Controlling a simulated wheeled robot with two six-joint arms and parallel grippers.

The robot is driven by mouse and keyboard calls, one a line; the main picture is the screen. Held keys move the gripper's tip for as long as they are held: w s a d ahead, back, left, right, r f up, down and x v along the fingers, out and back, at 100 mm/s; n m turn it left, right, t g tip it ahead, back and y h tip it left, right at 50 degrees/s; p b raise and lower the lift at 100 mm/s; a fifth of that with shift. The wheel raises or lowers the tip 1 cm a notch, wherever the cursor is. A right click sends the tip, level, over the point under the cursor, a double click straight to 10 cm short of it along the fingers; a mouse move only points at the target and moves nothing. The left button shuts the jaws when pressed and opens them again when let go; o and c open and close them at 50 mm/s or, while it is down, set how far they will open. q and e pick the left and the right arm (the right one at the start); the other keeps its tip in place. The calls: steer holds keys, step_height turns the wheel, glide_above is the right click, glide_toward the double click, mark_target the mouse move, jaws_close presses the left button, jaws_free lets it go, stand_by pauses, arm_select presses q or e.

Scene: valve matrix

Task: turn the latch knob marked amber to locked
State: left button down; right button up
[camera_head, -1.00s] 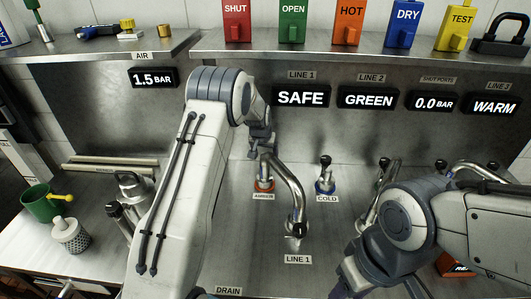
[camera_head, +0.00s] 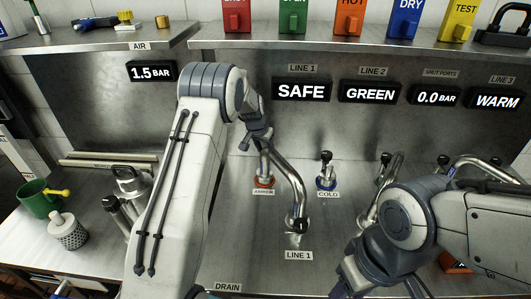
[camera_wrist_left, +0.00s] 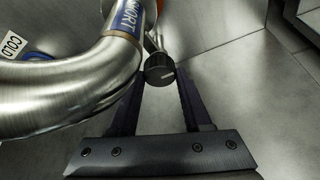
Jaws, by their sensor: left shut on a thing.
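The amber latch knob stands on a short metal stem with an orange-red collar (camera_head: 264,181), above the label reading amber (camera_head: 263,191). My left gripper (camera_head: 262,146) is at the top of this stem and hides the knob in the head view. In the left wrist view, a round black knob (camera_wrist_left: 160,70) with a pale line on its face sits between the fingertips of my left gripper (camera_wrist_left: 161,78), which is shut on it. My right gripper (camera_head: 350,282) is low in the head view, away from the knob, and its fingers are not clear.
A thick bent pipe (camera_head: 289,178) runs close beside the amber stem and also fills the left of the wrist view (camera_wrist_left: 60,90). The cold valve (camera_head: 326,170) with a blue collar stands to the right. A SAFE display (camera_head: 301,90) hangs behind.

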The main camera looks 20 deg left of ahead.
arm_select(q)
steer(key=shift+m, duration=0.3)
steer(key=shift+c, duration=1.7)
jaws_free()
steer(key=b+v, duration=0.2)
steer(key=v, duration=0.8)
steer(key=shift+r, duration=0.2)
steer(key=shift+s, duration=0.1)
